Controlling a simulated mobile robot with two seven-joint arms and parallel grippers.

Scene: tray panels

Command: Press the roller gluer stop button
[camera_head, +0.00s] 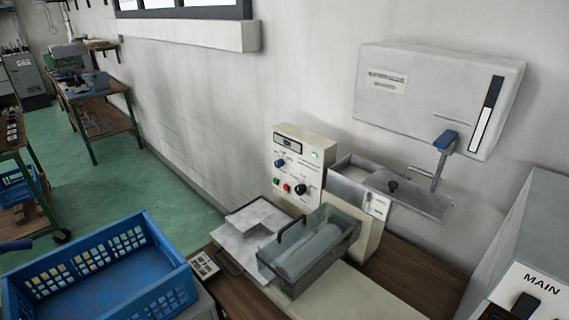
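The roller gluer stands on a wooden bench against the wall, right of centre. Its cream control panel (296,150) faces me. The panel has a small red button (287,188), which I take for the stop button; its label is too small to read. A green button (276,181) is just left of it and a black knob (300,189) just right. A blue knob (281,163) and a lit green lamp (314,155) are above. The grey roller (307,253) lies in a trough with a dark handle in front of the panel.
A blue crate (170,250) stands at front left. A metal plate (250,238) lies left of the trough. A wall-mounted white box (440,95) hangs above right. A grey cabinet marked MAIN (535,225) is at right. Green floor is open at left.

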